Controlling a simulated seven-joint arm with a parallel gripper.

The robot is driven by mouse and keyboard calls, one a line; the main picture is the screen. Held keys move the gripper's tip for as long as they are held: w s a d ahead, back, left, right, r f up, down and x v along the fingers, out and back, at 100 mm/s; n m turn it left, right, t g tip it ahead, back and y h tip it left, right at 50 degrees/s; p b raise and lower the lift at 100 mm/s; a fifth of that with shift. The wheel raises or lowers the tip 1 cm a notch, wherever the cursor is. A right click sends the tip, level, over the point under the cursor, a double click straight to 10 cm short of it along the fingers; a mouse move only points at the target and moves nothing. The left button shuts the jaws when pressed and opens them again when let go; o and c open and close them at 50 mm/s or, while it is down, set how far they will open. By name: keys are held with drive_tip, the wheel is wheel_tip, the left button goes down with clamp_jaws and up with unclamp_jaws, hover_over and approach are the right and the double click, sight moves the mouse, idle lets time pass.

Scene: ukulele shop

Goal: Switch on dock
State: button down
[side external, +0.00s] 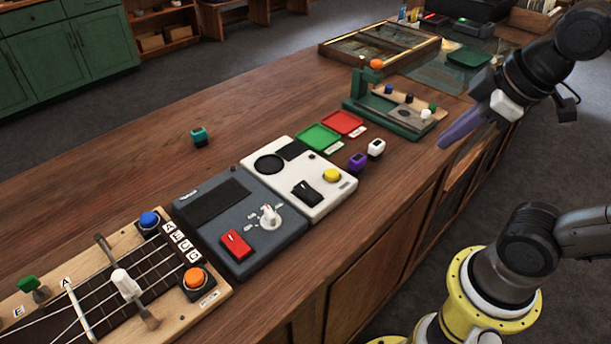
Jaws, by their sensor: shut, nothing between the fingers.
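No label that I can read says which device is the dock. A white box (326,207) stands mid-bench with a black rocker switch (306,193), a yellow button (331,175) and a round black pad (269,163). Beside it on the left is a dark grey box (222,254) with a red rocker switch (236,244), a white knob (269,216) and a dark panel. I cannot tell which way either rocker is set. My gripper (443,144), with purple fingers, is shut and empty. It hangs at the right, near the bench's front edge, apart from both boxes.
A wooden fretboard panel (210,302) with blue and orange buttons fills the lower left. Green and red trays (343,123) and small purple and white blocks (376,148) sit right of the white box. A green stand (368,108) is farther back. The bench's left side is mostly clear.

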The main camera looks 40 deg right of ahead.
drive_tip(key=w+a+r+n, duration=0.2)
drive_tip(key=w+r+n, duration=0.2)
drive_tip(key=w+n, duration=0.1)
drive_tip(key=n+g, duration=0.2)
drive_tip(key=n, duration=0.6)
hover_over(302, 185)
drive_tip(key=s, duration=0.5)
drive_tip(key=shift+w+a+f, duration=0.1)
drive_tip(key=shift+f, duration=0.1)
drive_tip(key=x, duration=1.4)
drive_tip(key=shift+s+f, duration=0.1)
drive_tip(key=shift+s, duration=0.1)
